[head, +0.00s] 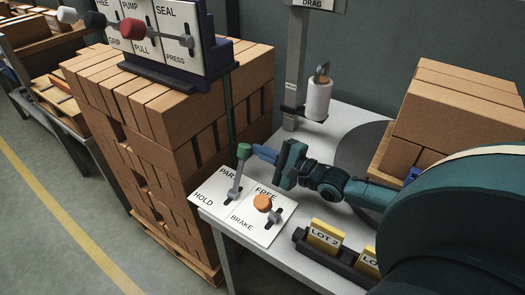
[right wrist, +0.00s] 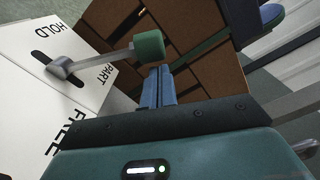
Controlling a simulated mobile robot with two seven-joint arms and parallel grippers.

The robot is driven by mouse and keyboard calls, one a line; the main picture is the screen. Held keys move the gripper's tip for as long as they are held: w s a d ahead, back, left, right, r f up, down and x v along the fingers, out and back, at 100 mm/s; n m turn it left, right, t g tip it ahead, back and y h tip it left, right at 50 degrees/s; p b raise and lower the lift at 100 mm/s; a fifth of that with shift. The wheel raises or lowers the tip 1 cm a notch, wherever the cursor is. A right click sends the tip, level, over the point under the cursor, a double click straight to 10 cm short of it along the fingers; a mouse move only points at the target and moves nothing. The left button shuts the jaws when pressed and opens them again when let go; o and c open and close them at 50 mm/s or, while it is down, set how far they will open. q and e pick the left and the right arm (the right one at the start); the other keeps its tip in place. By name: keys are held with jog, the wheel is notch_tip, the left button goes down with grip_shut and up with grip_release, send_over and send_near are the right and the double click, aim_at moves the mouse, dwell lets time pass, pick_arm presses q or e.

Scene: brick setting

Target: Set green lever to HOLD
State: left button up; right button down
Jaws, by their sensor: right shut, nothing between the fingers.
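The green lever (head: 244,151) stands on a white panel (head: 212,190) at the table's near left corner. It has a grey rod and a green knob, and its slot runs between the PART and HOLD labels. My left gripper is out of view.
An orange-knobbed lever (head: 263,202) marked FREE and BRAKE stands close by on the right. A rack with yellow LOT cards (head: 325,236) lies nearer. Stacked bricks (head: 165,100) stand behind left, with a panel of several levers (head: 160,40) above.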

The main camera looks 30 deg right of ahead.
aim_at(251, 149)
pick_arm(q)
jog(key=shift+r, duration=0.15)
pick_arm(e)
jog(key=a+r+n+p, duration=0.1)
jog(key=p, duration=0.1)
jog(key=s+a+r+n+p, duration=0.1)
jog(key=p, duration=0.1)
jog(key=shift+a+r+p, duration=0.1)
jog(key=shift+a+p, duration=0.05)
jog(key=shift+p, duration=0.15)
pick_arm(q)
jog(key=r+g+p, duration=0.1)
jog(key=p, duration=0.1)
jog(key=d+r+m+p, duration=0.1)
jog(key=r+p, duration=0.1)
jog(key=p, duration=0.1)
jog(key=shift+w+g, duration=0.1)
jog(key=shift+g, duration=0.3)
pick_arm(e)
jog(key=a, duration=0.1)
jog(key=s+a+n, duration=0.1)
jog(key=a, duration=0.1)
jog(key=s+a+n, duration=0.1)
jog(key=a, duration=0.1)
jog(key=shift+r, duration=0.4)
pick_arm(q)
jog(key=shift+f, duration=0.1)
pick_arm(e)
jog(key=shift+a, duration=0.1)
